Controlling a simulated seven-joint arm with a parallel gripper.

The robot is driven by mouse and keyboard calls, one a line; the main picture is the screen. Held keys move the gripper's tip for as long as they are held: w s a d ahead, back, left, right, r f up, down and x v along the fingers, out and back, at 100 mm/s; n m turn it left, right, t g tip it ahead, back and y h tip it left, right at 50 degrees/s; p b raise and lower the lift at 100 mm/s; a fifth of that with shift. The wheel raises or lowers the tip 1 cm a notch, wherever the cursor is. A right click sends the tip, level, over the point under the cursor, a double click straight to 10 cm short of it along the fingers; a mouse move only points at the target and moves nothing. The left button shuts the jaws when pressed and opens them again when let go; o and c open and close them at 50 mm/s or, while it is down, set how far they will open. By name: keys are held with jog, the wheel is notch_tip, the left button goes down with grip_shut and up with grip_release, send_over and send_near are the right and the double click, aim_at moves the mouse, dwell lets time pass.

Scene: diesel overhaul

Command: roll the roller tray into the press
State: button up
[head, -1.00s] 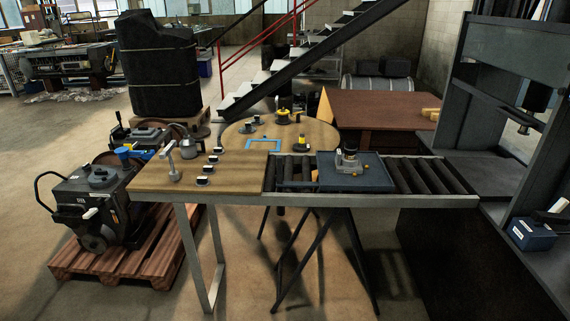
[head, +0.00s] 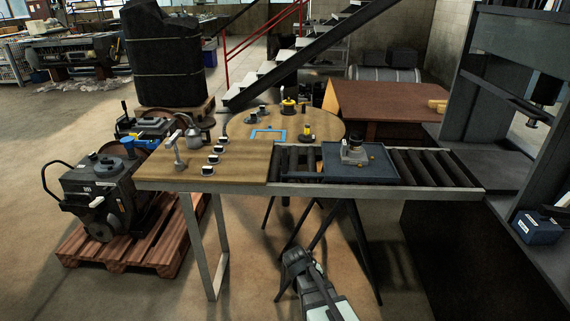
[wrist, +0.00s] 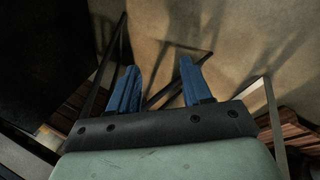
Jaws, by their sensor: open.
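The roller tray (head: 342,175) is a flat dark blue-grey tray on the black rollers, with a metal part (head: 353,151) and small brass-coloured pieces on it. The press (head: 491,157) is the big dark grey frame at the right, its bed beside the right end of the roller track (head: 432,168). The tray stands left of the press, with bare rollers between them. My gripper shows in the wrist view (wrist: 158,84) with two blue fingers apart and nothing between them. In the head view my arm is low in front of the table; the fingertips are hard to make out there.
The wooden bench top (head: 236,162) left of the rollers holds several small dark cylinders and a metal stand. A round table (head: 325,125) stands behind. An engine on a pallet (head: 125,248) is at the left. A blue box (head: 537,228) sits at the press's front.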

aim_at(285, 154)
jog(key=w+a+r+n+t+h, duration=0.15)
jog(key=w+r+n+t, duration=0.35)
jog(key=w+r, duration=0.6)
jog(key=w+a+r+n+t+h, duration=0.15)
jog(key=w+r+n+t, duration=0.5)
jog(key=r, duration=0.65)
jog(key=w+a+r+n+t+y, duration=0.25)
jog(key=a+n, duration=0.25)
jog(key=n, duration=0.4)
jog(key=w+a+r+n+t+y, duration=0.1)
jog(key=w+a+r+n+y, duration=0.3)
jog(key=n, duration=0.6)
jog(key=w, duration=1.3)
jog(key=shift+w+f, duration=0.15)
jog(key=shift+w, duration=0.15)
grip_shut()
